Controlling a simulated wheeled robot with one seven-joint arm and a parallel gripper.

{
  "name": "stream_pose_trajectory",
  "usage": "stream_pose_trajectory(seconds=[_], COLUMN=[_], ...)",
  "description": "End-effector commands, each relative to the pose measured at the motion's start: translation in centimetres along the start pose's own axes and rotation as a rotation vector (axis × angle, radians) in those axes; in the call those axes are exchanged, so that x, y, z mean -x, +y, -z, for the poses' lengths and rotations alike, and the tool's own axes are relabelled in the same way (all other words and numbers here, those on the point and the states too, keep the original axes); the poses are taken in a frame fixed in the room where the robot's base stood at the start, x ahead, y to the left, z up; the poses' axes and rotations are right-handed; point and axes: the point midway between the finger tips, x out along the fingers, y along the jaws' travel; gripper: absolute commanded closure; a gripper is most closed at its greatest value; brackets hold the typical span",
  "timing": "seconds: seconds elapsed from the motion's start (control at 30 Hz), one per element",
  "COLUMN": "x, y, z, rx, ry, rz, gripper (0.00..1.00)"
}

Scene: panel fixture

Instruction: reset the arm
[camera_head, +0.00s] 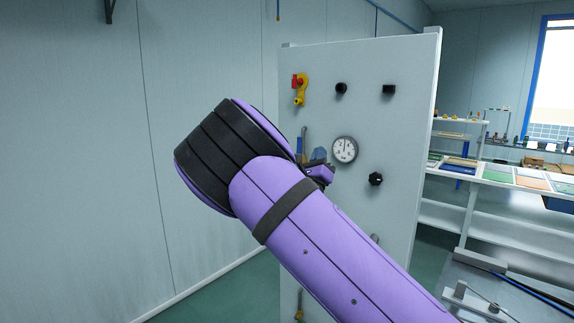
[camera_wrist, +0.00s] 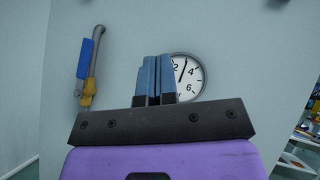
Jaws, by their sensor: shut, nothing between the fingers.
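My gripper shows in the wrist view (camera_wrist: 157,62). Its blue fingers are together with nothing between them. It points at the pale panel (camera_head: 400,230) and overlaps the lower left of a round white gauge (camera_wrist: 188,75), which also shows in the head view. I cannot tell how far the fingers are from the panel.
The panel carries a red and yellow switch (camera_head: 299,88), a black knob (camera_head: 341,88), a black square part (camera_head: 388,90) and another dark knob (camera_head: 376,179). A blue-handled lever (camera_wrist: 84,60) is left of the fingers. Shelves (camera_head: 490,175) stand at the right.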

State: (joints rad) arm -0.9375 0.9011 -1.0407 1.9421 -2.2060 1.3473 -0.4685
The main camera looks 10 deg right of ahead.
Motion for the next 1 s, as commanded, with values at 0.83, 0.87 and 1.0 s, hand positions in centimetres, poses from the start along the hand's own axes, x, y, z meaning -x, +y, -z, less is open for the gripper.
stream_pose_trajectory(seconds=[0.83,0.87,1.0], x=[6.6,7.2,10.2], y=[-24.7,-25.4,-27.9], z=[12.6,12.6,12.1], rx=[-0.665,-0.695,-0.84], ry=[0.904,0.932,1.059], rz=[0.945,0.985,1.165], gripper=[1.0,1.0,1.0])
